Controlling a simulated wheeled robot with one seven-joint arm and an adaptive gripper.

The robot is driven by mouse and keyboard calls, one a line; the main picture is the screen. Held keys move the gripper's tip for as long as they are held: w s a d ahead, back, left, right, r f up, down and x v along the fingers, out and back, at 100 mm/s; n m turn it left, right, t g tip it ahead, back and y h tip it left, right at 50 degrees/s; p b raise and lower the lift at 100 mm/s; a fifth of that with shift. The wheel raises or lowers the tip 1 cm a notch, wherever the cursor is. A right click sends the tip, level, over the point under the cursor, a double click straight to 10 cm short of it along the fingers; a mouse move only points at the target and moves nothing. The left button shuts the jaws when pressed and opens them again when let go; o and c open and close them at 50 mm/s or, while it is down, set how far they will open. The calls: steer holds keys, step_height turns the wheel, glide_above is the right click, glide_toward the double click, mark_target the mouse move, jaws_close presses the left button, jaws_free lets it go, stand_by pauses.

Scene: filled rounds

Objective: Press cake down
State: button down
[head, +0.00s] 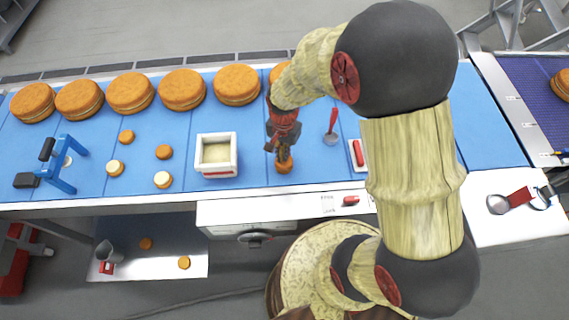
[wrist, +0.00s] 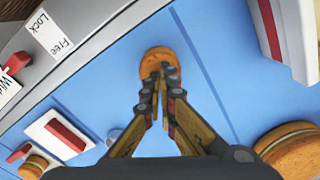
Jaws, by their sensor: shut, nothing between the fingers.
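A small round orange-brown cake (head: 284,166) lies on the blue belt near its front edge, just right of the white box. My gripper (head: 283,153) is directly above it, pointing down, with shut fingers and nothing between them. In the wrist view the fingertips (wrist: 160,70) overlap the middle of the small cake (wrist: 158,60) and hide part of its top. I cannot tell whether the tips touch the cake.
A white box with pale filling (head: 217,170) stands left of my gripper. Several large filled rounds (head: 182,89) line the belt's far side. Small rounds (head: 163,152) and a blue press-like stand (head: 62,165) are at left. A red-handled tool (head: 332,127) lies right.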

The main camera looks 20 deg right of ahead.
steer(key=shift+f, duration=0.75)
stand_by(2.2)
steer(key=shift+r, duration=0.1)
step_height(320, 180, up, 8)
steer(key=p, duration=0.5)
stand_by(0.6)
stand_by(0.5)
steer(key=s+r+n+t+b, duration=0.5)
steer(key=s+r+n+b, duration=0.4)
steer(key=s+r+b, duration=0.3)
step_height(320, 180, up, 4)
steer(key=shift+s+f+n+t+b, duration=0.15)
steer(key=shift+s+n+t+b, duration=0.15)
steer(key=shift+s, duration=0.7)
